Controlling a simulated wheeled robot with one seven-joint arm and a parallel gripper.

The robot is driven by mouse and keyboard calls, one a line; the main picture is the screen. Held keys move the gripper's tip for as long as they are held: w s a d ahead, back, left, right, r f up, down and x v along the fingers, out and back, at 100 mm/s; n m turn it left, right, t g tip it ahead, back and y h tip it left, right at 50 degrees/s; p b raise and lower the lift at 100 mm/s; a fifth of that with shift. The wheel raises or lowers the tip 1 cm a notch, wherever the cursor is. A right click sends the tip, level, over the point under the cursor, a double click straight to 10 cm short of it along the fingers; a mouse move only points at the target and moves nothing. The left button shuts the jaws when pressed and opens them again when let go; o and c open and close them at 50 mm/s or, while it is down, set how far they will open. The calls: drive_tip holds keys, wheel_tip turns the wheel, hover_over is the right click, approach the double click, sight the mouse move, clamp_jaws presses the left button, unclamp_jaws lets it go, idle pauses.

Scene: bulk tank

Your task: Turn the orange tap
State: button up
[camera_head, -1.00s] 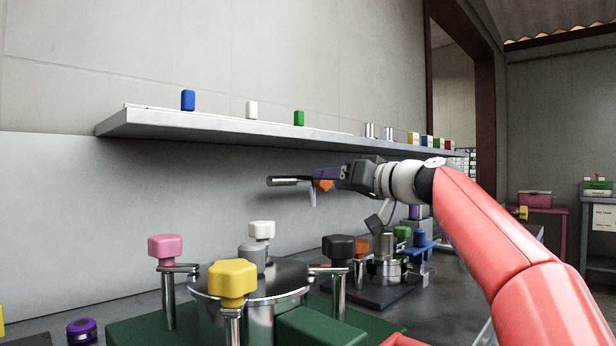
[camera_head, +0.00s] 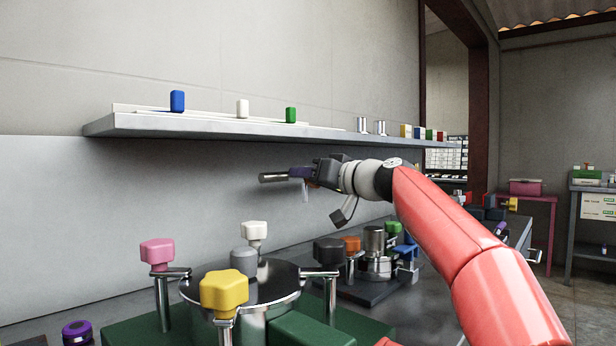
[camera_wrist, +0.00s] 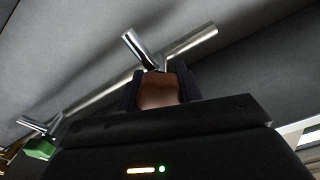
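The orange tap (camera_wrist: 160,92) shows as a brownish-orange handle between my gripper's fingers in the wrist view. A short bright metal spout (camera_wrist: 140,48) sticks out beyond it, beside a longer metal pipe (camera_wrist: 195,42). My gripper (camera_wrist: 161,88) has one dark finger on each side of the handle, and both seem to touch it. In the head view my gripper (camera_head: 300,173) is below the wall shelf, with the pipe's end (camera_head: 272,178) just left of it. The handle is mostly hidden by the fingers there.
A green tap (camera_wrist: 42,148) is at the wrist view's left. The wall shelf (camera_head: 200,129) carries small blocks above my arm.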

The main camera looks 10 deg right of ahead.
drive_tip(key=shift+c, duration=0.7)
drive_tip(key=shift+f+n+b, duration=0.25)
drive_tip(key=shift+n+b, duration=0.35)
drive_tip(key=shift+b, duration=0.2)
drive_tip(key=shift+a+r+n+b, duration=0.1)
drive_tip(key=shift+n+b, duration=0.45)
drive_tip(key=shift+n, duration=0.25)
drive_tip(key=shift+r, duration=0.15)
drive_tip(key=o, duration=1)
